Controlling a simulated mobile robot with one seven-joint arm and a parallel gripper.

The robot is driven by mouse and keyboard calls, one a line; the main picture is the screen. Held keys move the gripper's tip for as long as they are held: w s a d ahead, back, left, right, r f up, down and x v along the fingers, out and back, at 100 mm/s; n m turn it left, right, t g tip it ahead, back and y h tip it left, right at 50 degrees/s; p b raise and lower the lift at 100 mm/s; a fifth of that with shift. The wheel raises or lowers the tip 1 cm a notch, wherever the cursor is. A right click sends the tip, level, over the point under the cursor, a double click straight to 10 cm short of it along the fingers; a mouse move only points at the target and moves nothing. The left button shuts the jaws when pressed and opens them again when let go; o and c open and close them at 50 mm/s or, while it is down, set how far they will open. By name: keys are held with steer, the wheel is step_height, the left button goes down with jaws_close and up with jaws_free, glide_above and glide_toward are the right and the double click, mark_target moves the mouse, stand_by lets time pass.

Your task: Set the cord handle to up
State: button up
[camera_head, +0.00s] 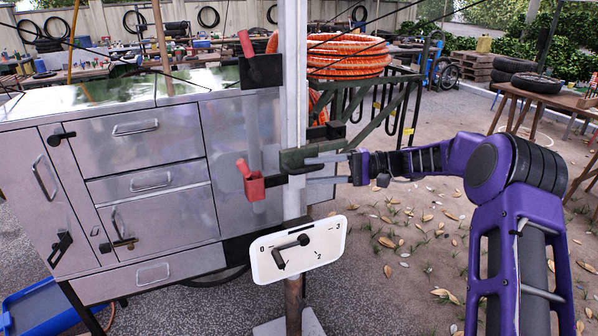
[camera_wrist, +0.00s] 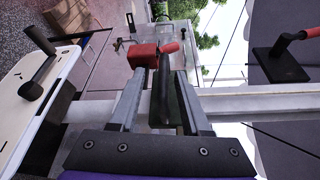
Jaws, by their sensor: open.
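Nothing is labelled as the cord handle, so I cannot tell for certain which part it is. A red handle part (camera_head: 251,181) sits beside the pale post at mid-height; it also shows just beyond my fingertips in the wrist view (camera_wrist: 143,55). My gripper (camera_head: 307,170) is open at the post, its fingers level and pointing left. In the wrist view my gripper (camera_wrist: 160,78) has a dark bar (camera_wrist: 163,98) between its fingers; contact is unclear. A second red handle (camera_head: 245,43) stands tilted on a black mount (camera_head: 261,71) higher up; this mount also shows at right in the wrist view (camera_wrist: 281,62).
A white dial plate (camera_head: 265,262) with a black lever is below my gripper. A dark green block (camera_head: 312,157) is on the post (camera_head: 293,80). The metal cabinet (camera_head: 155,185) fills the left. Orange hose coils (camera_head: 345,55) lie behind.

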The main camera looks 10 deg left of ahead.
steer(key=w+d, duration=0.2)
steer(key=d, duration=0.9)
steer(key=shift+d+r+p, duration=0.4)
steer(key=shift+r, duration=0.05)
steer(key=shift+a, duration=0.1)
